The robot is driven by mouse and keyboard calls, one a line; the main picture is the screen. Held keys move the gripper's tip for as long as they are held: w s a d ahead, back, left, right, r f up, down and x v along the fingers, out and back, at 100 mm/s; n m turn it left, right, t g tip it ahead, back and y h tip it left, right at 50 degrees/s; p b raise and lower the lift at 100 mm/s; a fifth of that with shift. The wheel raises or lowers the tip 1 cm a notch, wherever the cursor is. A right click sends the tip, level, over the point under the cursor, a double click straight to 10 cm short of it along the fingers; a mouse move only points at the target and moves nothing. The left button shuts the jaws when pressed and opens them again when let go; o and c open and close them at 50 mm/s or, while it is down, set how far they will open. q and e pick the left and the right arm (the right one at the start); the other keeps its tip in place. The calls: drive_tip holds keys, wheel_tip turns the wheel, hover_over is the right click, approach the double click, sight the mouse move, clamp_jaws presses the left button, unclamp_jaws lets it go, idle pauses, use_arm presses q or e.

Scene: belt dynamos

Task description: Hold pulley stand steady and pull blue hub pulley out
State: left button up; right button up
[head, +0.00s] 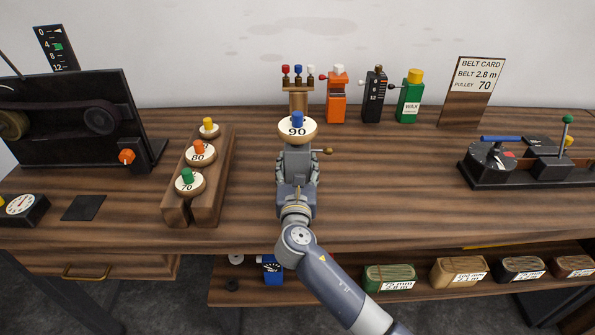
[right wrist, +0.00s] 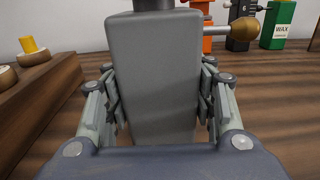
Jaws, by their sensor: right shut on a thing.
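The blue hub pulley (head: 311,131), a pale wooden disc marked 90 with a blue hub, sits on top of the grey pulley stand near the middle of the bench. The stand is mostly hidden by my gripper in the head view. In the right wrist view the stand (right wrist: 152,70) is a grey upright block with a brass knob (right wrist: 242,29) on a rod at its right side. My right gripper (head: 297,163) is shut on this block, one finger on each side, below the pulley. My left gripper is not in view.
A wooden rack (head: 208,198) with several pulleys stands at the left. Behind are a small stand with coloured pegs (head: 298,99), an orange device (head: 337,103) and a green wax bottle (head: 409,103). A black device (head: 490,160) is at right. Bench between is clear.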

drive_tip(key=shift+f, duration=0.4)
idle(1.1)
idle(0.6)
